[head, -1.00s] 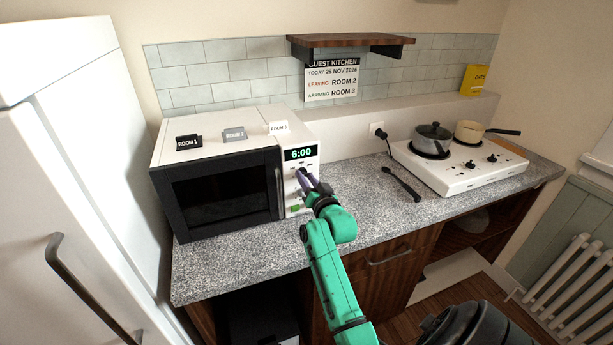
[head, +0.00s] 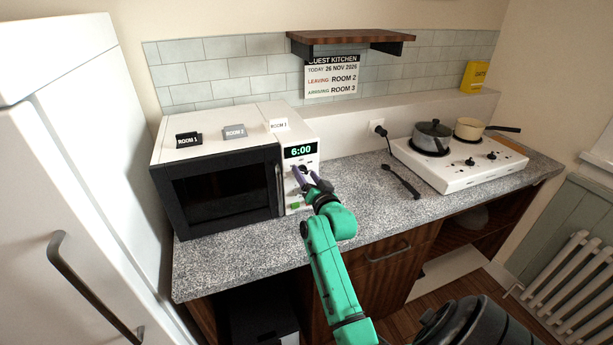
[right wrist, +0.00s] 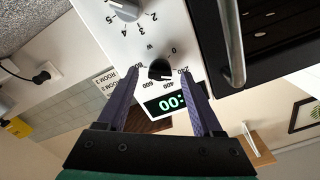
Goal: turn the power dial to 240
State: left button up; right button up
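The white and black microwave (head: 225,185) stands on the counter, its display reading 6:00. The power dial (right wrist: 160,70) is a black knob in the right wrist view, ringed by 0, 240, 400, 600 and 800 beside a W. Its pointer is too small to read surely. My right gripper (head: 304,178) is at the control panel, hiding the dial in the head view. In the right wrist view its two purple fingers (right wrist: 159,78) are apart, with the dial between their tips. I cannot tell whether they touch it. My left gripper is not in view.
A grey numbered dial (right wrist: 125,8) is beside the power dial. The microwave's door handle (right wrist: 232,45) is close to one finger. A hob (head: 455,165) with two pots stands at the right of the counter, and a dark utensil (head: 402,181) lies before it.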

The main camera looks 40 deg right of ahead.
jog(key=b+v, duration=0.4)
jog(key=v, duration=1)
jog(key=shift+s+a, duration=0.2)
jog(key=shift+s, duration=0.05)
